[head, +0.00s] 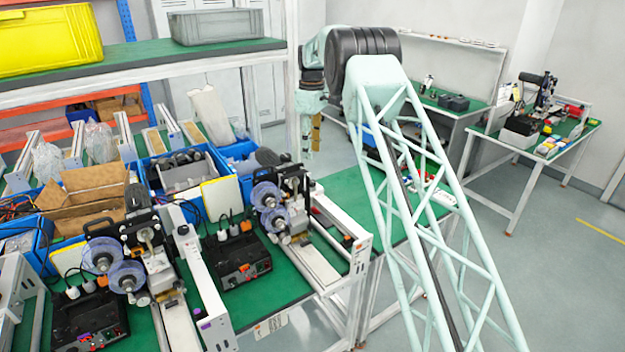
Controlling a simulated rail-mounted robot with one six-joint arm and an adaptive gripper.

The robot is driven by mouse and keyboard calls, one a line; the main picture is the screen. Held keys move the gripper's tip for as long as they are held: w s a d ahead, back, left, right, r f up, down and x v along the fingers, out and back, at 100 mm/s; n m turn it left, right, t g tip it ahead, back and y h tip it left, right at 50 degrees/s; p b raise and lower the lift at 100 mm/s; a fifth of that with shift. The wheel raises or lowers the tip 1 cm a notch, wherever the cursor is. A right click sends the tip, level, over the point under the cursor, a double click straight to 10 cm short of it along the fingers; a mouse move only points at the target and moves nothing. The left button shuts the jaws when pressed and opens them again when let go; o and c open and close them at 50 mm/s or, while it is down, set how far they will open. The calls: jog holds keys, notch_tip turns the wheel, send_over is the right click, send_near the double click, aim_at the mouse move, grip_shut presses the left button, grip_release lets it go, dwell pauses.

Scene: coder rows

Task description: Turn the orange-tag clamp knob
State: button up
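Two coder machines stand on the green bench, a left one (128,258) and a right one (278,205), each with blue-grey reels and small knobs. I cannot pick out which knob is the orange-tag clamp knob; the tags are too small to read. A small orange patch (244,268) shows on the black box (240,262) beside the right machine. My gripper (308,155) hangs down at the end of my pale green arm, behind and slightly right of the right machine, apart from it. Its fingers are too small to tell whether they are open or shut.
White rails (205,290) run along the bench beside the machines. Blue bins (195,175) and an open cardboard box (85,195) crowd the back. A shelf above holds a yellow crate (48,42) and a grey crate (215,26). Open floor (560,250) lies at right.

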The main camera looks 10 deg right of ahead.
aim_at(312, 181)
jog(key=shift+f, duration=0.1)
jog(key=shift+f+p, duration=0.85)
jog(key=shift+f, duration=5.95)
jog(key=c, duration=0.9)
